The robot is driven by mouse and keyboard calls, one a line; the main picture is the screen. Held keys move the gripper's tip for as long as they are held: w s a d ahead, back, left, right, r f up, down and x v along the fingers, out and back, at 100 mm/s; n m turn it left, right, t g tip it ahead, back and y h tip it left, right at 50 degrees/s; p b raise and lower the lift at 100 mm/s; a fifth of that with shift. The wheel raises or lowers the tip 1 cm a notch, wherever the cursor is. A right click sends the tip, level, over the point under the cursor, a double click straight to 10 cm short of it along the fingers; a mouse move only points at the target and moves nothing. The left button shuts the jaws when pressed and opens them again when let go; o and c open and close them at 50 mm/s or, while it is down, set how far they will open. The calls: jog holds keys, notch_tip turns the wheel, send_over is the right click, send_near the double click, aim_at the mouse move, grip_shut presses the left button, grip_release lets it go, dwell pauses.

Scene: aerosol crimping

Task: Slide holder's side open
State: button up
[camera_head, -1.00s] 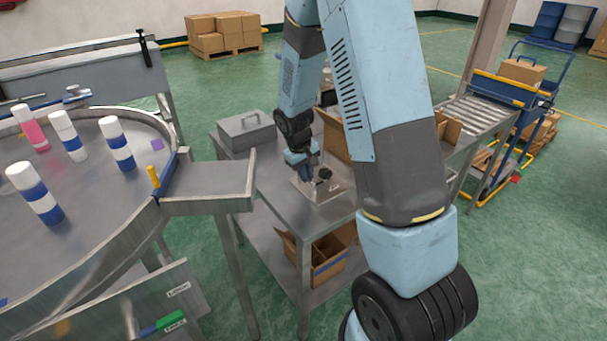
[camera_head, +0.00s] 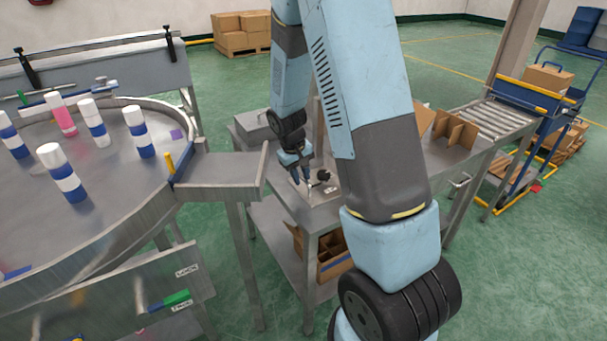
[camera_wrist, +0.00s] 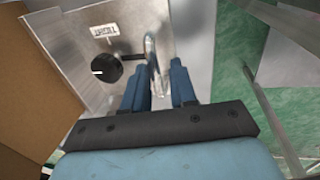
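The holder is a flat metal fixture (camera_head: 325,194) on the steel work table, with a black round knob that shows in the wrist view (camera_wrist: 107,68) beside a small white label (camera_wrist: 103,31). A shiny upright metal bar or handle (camera_wrist: 154,62) stands just right of the knob. My gripper (camera_head: 299,182) points down at the holder's left side. In the wrist view its blue fingers (camera_wrist: 158,88) are apart, with the metal bar between or just beyond them and a gap visible. I cannot tell whether a finger touches the bar. My arm hides part of the table.
A round steel table (camera_head: 110,215) with several blue-and-white bottles and a pink one stands left. A metal box (camera_head: 253,128) sits behind the holder. Brown cardboard (camera_wrist: 35,85) lies close at left in the wrist view.

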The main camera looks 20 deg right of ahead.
jog(key=o, duration=0.3)
jog(key=shift+w, duration=0.1)
jog(key=shift+o, duration=0.2)
notch_tip(320, 180, up, 14)
jog(key=a, duration=0.2)
jog(key=shift+s+a+f, duration=0.2)
jog(key=shift+a+f, duration=0.05)
jog(key=shift+a, duration=0.1)
jog(key=s+r+m+t+y, duration=0.1)
jog(key=s+r+t, duration=0.1)
jog(key=s+r, duration=0.7)
jog(key=s+r+t+y, duration=0.1)
jog(key=s+r+t, duration=0.2)
jog(key=s+r, duration=0.5)
jog(key=s+a, duration=0.1)
jog(key=s, duration=0.7)
jog(key=shift+s+r+m, duration=0.3)
jog(key=shift+r+m, duration=0.1)
